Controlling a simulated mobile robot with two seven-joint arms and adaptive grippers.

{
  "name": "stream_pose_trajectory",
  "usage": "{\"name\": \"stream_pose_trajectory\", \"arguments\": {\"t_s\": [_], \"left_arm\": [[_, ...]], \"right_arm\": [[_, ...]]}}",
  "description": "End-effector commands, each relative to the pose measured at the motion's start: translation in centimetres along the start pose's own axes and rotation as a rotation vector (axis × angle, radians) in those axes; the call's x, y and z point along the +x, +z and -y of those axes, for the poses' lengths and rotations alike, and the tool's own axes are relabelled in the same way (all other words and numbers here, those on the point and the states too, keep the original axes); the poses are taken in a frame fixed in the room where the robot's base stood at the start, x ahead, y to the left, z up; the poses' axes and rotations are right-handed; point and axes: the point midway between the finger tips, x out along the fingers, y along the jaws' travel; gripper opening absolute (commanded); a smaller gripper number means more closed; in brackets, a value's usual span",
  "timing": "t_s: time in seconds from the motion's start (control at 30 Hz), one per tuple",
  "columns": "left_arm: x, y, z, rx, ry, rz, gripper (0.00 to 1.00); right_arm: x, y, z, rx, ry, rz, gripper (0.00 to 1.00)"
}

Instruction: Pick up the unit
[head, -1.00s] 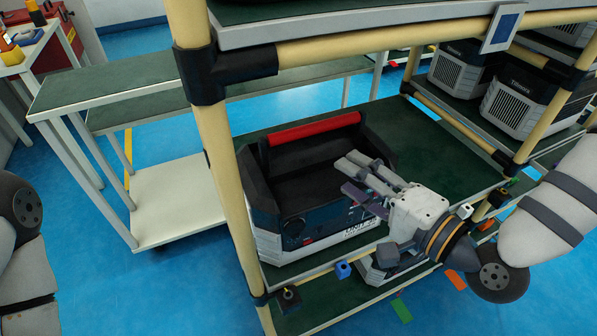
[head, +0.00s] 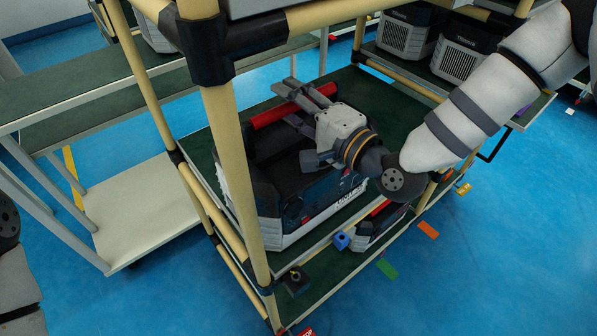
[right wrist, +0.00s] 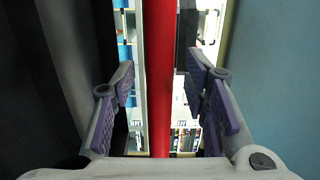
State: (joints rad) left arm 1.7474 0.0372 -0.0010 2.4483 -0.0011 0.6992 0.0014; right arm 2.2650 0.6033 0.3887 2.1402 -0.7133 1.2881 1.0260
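The unit (head: 318,193) is a dark box with pale lower edges and a red bar handle (head: 268,117) on top. It sits on the green middle shelf of the tube rack in the head view. My right gripper (head: 287,112) is over the unit at its handle. In the right wrist view my right gripper (right wrist: 162,85) is open, with the red handle (right wrist: 159,70) running between its purple finger pads. Gaps show on both sides of the handle. Only part of my left arm shows at the left edge; its gripper is out of view.
A rack post (head: 238,170) stands in front of the unit's left side. A second red-handled unit (head: 376,226) is on the lower shelf. More units (head: 465,58) stand on the rack at the back right. A pale cart shelf (head: 145,210) is at left.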

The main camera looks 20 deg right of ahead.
Motion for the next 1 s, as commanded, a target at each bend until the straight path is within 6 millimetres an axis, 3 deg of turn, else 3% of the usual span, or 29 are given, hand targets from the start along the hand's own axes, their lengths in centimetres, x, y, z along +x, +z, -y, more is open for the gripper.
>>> {"name": "stream_pose_trajectory", "arguments": {"t_s": [0.03,0.17,0.67,1.0], "left_arm": [[0.0,0.0,0.0,0.000,0.000,0.000,0.40],[0.0,0.0,0.0,0.000,0.000,0.000,0.40],[-0.1,-0.1,0.0,0.000,0.000,-0.003,0.40],[-1.1,-0.6,0.0,-0.001,0.001,-0.030,0.40]], "right_arm": [[0.0,0.0,0.0,0.000,0.000,0.000,0.28],[0.0,0.0,0.0,0.000,0.000,0.000,0.00],[0.1,0.0,0.8,-0.003,-0.016,0.000,0.00],[0.1,0.0,4.1,-0.005,-0.025,0.000,0.00]]}}
